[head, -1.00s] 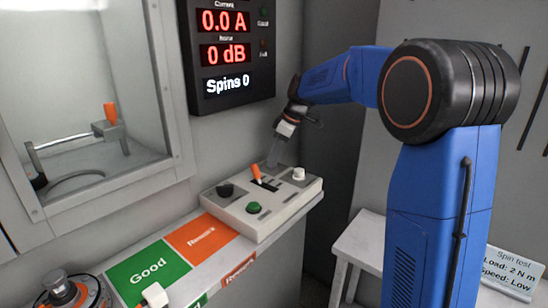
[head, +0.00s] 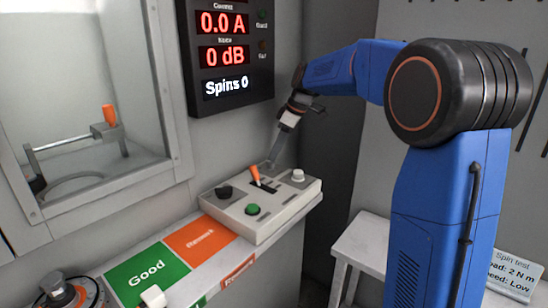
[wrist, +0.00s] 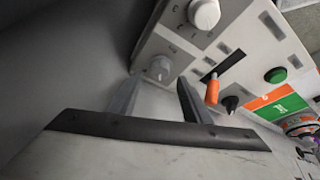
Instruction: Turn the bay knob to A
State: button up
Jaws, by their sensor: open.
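The pale control box (head: 285,214) stands on the bench ledge. It carries a white knob (head: 298,175) at the right, an orange lever (head: 255,174) in a dark slot, a black knob (head: 225,191) and a green button (head: 252,209). The wrist view shows a grey knob (wrist: 160,68) on a grey plate, beside the white knob (wrist: 203,14). I cannot tell which is the bay knob, as labels are unreadable. My gripper (wrist: 158,84) is open and empty, pointing down, with its fingertips either side of the grey knob in the picture; contact is unclear.
The orange lever (wrist: 212,90) and black knob (wrist: 230,103) are close to one finger. A glazed cabinet (head: 95,95) stands left, and a display (head: 228,50) hangs behind. Green Good and orange Rework areas lie left of the box. A white stool (head: 362,243) is at right.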

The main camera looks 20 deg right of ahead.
jog(key=v, duration=1.3)
jog(key=shift+s+d+r, duration=0.1)
